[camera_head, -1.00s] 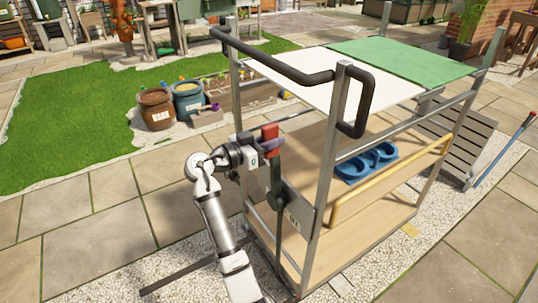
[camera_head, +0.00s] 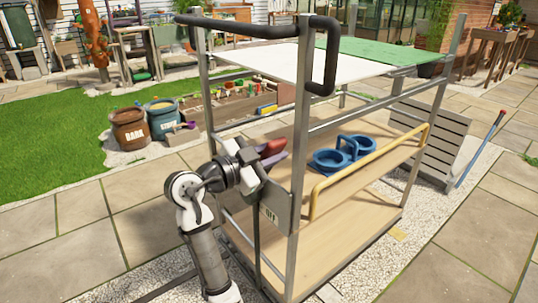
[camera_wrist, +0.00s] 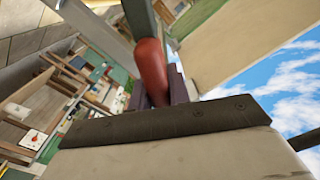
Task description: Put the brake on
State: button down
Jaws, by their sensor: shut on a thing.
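The brake lever's red grip (camera_head: 272,147) is at the near left end of the metal-framed cart (camera_head: 302,150), beside a grey plate (camera_head: 274,205) with a small label that I cannot read surely. My gripper (camera_head: 274,156) is shut on the red grip, which points to the right, tilted well over. The lever's lower part is largely hidden behind my wrist and the plate. In the wrist view the red grip (camera_wrist: 152,75) sits between my dark purple fingers, with the lever's dark green shaft (camera_wrist: 138,18) above it.
The cart has a wooden deck, a yellow rail (camera_head: 370,170), a blue double bowl holder (camera_head: 345,155) and a black push handle (camera_head: 240,27) above my gripper. A slatted crate (camera_head: 432,140) stands at right.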

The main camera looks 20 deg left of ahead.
jog(key=shift+s+d+f, duration=0.1)
jog(key=shift+d+f, duration=0.05)
jog(key=shift+f, duration=0.05)
jog(key=c, duration=1.3)
grip_release()
jog(key=shift+r, duration=0.1)
jog(key=v, duration=1.4)
